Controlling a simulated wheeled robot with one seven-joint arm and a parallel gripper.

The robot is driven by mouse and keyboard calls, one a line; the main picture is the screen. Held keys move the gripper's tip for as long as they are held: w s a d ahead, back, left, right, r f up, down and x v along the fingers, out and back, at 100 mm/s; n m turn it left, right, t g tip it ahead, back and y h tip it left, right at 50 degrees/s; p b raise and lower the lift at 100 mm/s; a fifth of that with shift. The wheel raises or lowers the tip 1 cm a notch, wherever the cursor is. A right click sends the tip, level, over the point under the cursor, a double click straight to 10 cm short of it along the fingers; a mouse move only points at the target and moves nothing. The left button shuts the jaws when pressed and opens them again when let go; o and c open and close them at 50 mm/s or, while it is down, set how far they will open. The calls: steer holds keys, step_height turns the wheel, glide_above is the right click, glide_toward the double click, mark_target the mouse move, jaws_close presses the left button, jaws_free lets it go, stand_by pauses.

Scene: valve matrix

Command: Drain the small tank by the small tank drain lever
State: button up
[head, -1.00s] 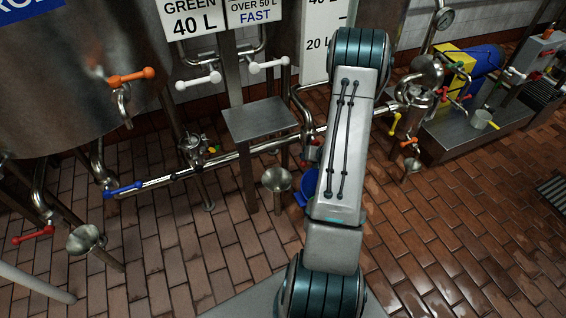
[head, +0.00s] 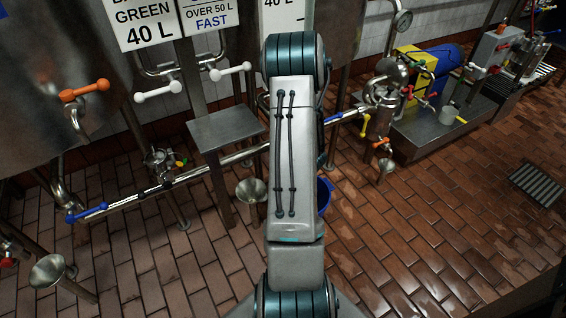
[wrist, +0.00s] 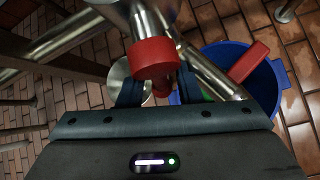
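In the wrist view a red knob-ended valve handle (wrist: 155,58) on a steel pipe fitting shows just beyond my gripper (wrist: 160,90). A smaller red part (wrist: 162,88) of it shows between the two dark fingers. The fingers are apart, with a gap on each side of the red part; I see no clear grip. A red bar (wrist: 250,62) extends to the right over a blue bucket (wrist: 278,88). I cannot tell whether this red handle is the small tank drain lever. In the head view my arm hides the gripper and the handle; the bucket's edge (head: 325,196) shows beside the arm.
A steel funnel (head: 251,191) stands left of my arm below a small steel table (head: 224,128). A long pipe with a blue lever (head: 88,212) runs across at the left. A pump skid (head: 440,125) stands right. The tiled floor at lower right is clear.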

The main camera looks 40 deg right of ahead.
steer(key=shift+r, duration=0.15)
steer(key=p+v, duration=0.4)
steer(key=v, duration=0.9)
steer(key=shift+s, duration=0.35)
steer(key=shift+r, duration=0.1)
